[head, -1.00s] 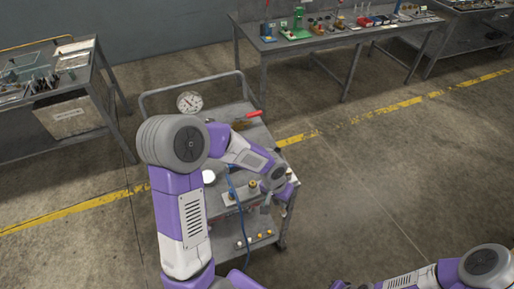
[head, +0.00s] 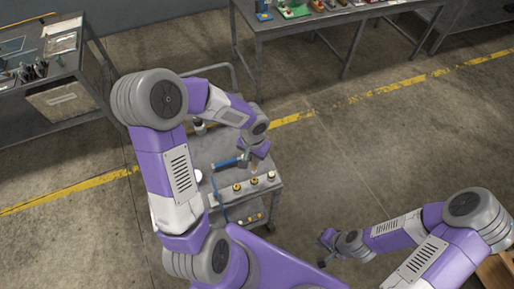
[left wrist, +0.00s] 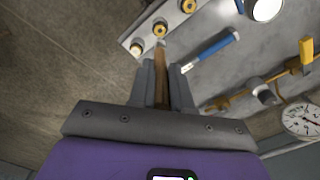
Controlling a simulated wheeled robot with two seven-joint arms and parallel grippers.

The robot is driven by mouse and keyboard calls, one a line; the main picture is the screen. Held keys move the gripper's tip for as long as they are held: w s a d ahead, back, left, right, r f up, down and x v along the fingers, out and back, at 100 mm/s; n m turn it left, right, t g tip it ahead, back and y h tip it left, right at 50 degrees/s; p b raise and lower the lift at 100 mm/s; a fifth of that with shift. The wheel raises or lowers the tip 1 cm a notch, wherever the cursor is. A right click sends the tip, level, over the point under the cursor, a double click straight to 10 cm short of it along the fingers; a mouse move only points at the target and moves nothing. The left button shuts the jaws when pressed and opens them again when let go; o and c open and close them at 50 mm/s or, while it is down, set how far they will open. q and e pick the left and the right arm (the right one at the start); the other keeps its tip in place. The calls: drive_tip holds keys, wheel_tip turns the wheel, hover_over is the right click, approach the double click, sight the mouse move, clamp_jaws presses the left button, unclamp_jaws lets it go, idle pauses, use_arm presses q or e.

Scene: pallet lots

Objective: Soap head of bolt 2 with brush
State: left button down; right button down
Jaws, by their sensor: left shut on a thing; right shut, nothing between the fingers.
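My left gripper (head: 253,161) is shut on a brush with a brown wooden handle (left wrist: 161,75). In the left wrist view the brush's tip shows just beside the middle of three yellow-ringed bolts (left wrist: 160,29); whether it touches is unclear. The bolts stand in a row on a grey bar on the cart; the middle one also shows in the head view (head: 254,181). Which is bolt 2 is not marked. My right gripper (head: 326,240) is shut and empty, away from the cart over the floor.
The cart top (head: 215,150) also holds a blue-handled tool (left wrist: 215,46), a white round container (left wrist: 264,8), a dial gauge (left wrist: 302,119) and a yellow-ended tool (left wrist: 306,50). Yellow fittings lie on the lower shelf. Workbenches (head: 345,20) stand behind; open floor lies right of the cart.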

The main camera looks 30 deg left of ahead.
sight(253, 169)
use_arm(q)
drive_tip(key=shift+s+f+b, duration=0.25)
drive_tip(key=shift+f+b, duration=0.2)
drive_tip(key=shift+f, duration=0.2)
wheel_tip(253, 169, down, 5)
drive_tip(key=b, duration=0.3)
drive_tip(key=shift+r, duration=0.2)
drive_tip(key=shift+w, duration=0.1)
drive_tip(key=shift+b, duration=0.35)
drive_tip(key=shift+f+b, duration=0.6)
drive_tip(key=shift+b, duration=0.1)
idle(0.4)
drive_tip(key=shift+r, duration=0.1)
idle(0.4)
drive_tip(key=shift+s+a+b, duration=0.25)
drive_tip(key=shift+s+b, duration=0.05)
drive_tip(key=shift+s, duration=0.05)
